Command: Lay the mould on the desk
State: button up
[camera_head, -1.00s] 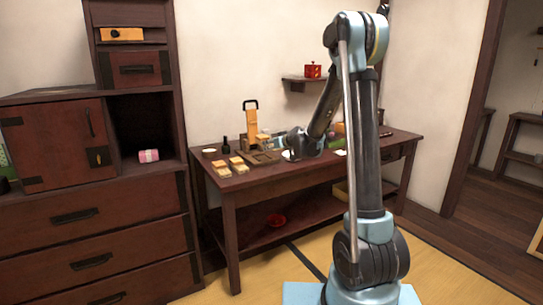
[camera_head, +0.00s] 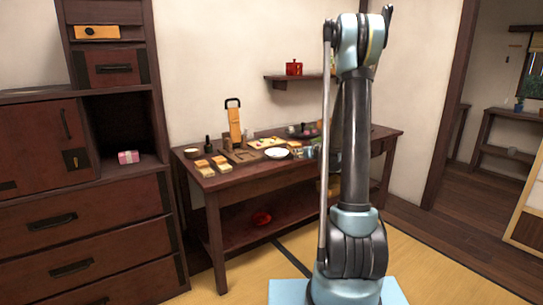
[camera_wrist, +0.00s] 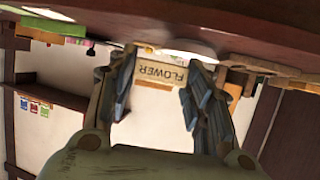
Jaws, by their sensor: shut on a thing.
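The mould (camera_wrist: 158,74) is a small pale wooden block marked "FLOWER", which reads upside down in the wrist view. My gripper (camera_wrist: 158,88) is shut on it, with one dark finger at each side. The desk (camera_head: 255,170) is a dark red-brown table against the wall in the head view. It also shows across the top of the wrist view (camera_wrist: 235,28), which looks inverted. The mould looks clear of the desk, but the gap is hard to judge.
On the desk stand a white bowl (camera_head: 278,153), a tall orange-tan board with a dark handle (camera_head: 234,124), small light blocks (camera_head: 205,168) and a dark bottle (camera_head: 208,145). A red pot (camera_head: 293,68) sits on the wall shelf. A drawer chest (camera_head: 90,225) stands left.

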jog(key=a+r+n+y, duration=0.1)
jog(key=a+r, duration=0.2)
jog(key=a, duration=0.8)
jog(key=w+a+r+n+g+y, duration=0.1)
jog(key=a+r, duration=0.2)
jog(key=a, duration=0.9)
jog(key=shift+w+a+r+n+y, duration=0.2)
jog(key=shift+a+r+n+y, duration=0.1)
jog(key=shift+n+y, duration=0.1)
jog(key=shift+f, duration=0.15)
jog(key=shift+f, duration=4.75)
jog(key=shift+f, duration=0.15)
jog(key=o, duration=1.1)
